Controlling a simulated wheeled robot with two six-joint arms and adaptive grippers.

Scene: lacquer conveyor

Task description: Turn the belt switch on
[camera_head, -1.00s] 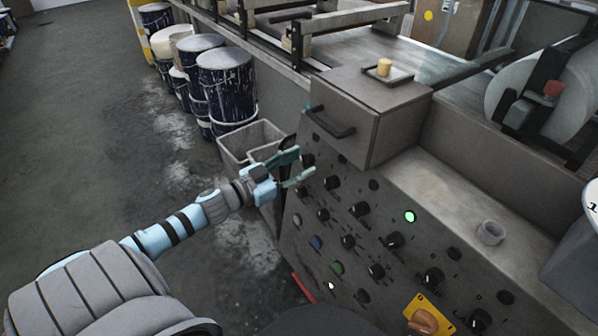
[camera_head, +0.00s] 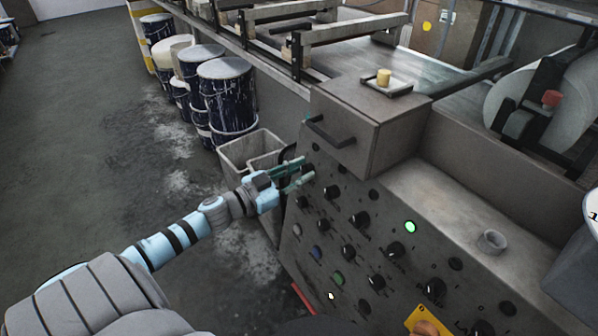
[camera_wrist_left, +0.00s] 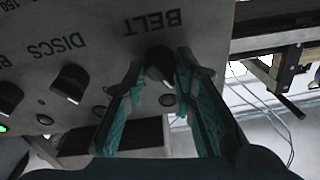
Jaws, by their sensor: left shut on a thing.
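The belt switch is a black rotary knob (camera_wrist_left: 160,65) under the word BELT, which appears upside down in the left wrist view. My left gripper (camera_wrist_left: 161,78) has one green-padded finger on each side of this knob and is shut on it. In the head view my left gripper (camera_head: 303,172) reaches the upper left edge of the sloping control panel (camera_head: 325,225), and its fingers largely hide the knob. The knob's exact angle is hard to read. My right gripper is out of view.
Other black knobs (camera_head: 361,219) and a lit green lamp (camera_head: 410,227) are on the panel. A box with a black handle (camera_head: 331,132) juts out above the gripper. Pale bins (camera_head: 246,150) and paint-stained drums (camera_head: 226,95) stand beyond it on the floor.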

